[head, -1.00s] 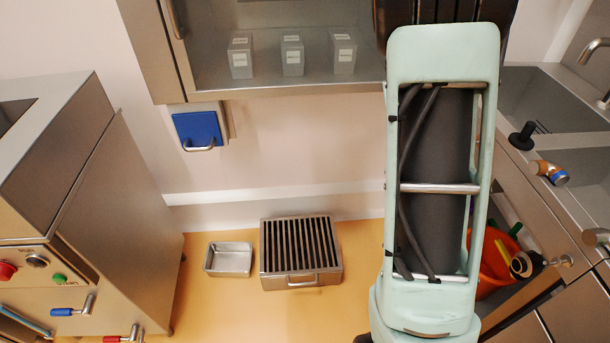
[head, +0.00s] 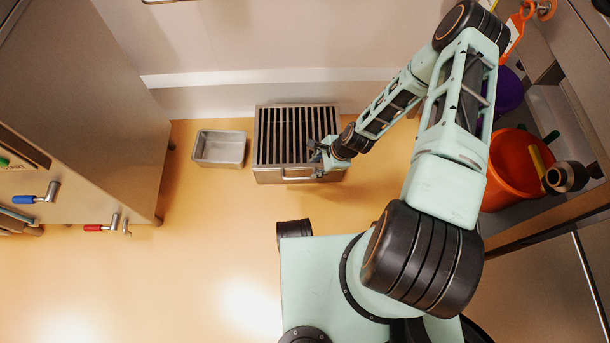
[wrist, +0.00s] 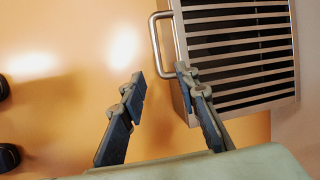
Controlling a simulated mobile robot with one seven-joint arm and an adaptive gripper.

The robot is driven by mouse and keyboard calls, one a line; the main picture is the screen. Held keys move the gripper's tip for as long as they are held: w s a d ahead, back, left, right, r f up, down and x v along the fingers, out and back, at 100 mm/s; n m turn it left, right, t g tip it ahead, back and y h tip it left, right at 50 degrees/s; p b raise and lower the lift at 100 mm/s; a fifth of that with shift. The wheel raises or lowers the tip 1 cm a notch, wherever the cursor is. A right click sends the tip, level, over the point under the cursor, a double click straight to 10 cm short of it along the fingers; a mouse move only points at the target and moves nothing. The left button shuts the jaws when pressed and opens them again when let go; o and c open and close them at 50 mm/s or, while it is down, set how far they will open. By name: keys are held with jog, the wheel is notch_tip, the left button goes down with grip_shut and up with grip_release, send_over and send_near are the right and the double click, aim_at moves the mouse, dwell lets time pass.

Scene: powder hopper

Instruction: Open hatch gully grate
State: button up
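The gully grate (head: 297,134) is a metal frame with dark slots, lying flat on its low box on the floor by the wall. Its bar handle (head: 298,179) is on the near side. In the wrist view the grate (wrist: 240,45) is at the upper right, with the handle (wrist: 155,42) at its left edge. My gripper (head: 318,158) is over the front right part of the grate. In the wrist view my gripper (wrist: 160,77) is open and empty, its fingertips just below the handle's lower end. I cannot tell its height above the handle.
A small metal tray (head: 220,148) stands on the floor left of the grate. A steel cabinet (head: 100,110) with blue and red levers is at the left. An orange bucket (head: 513,168) is under the counter at the right.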

aim_at(297, 178)
jog(key=shift+m, duration=0.5)
jog(key=b+x, duration=0.1)
jog(key=x, duration=0.3)
jog(key=a+b+x, duration=0.1)
jog(key=b+x, duration=0.1)
jog(key=x, duration=0.2)
jog(key=b+x, duration=0.1)
jog(key=x, duration=0.3)
jog(key=shift+s+a+r, duration=0.1)
jog(key=shift+s+a, duration=0.2)
jog(key=shift+a, duration=0.1)
jog(key=shift+c, duration=0.6)
grip_shut()
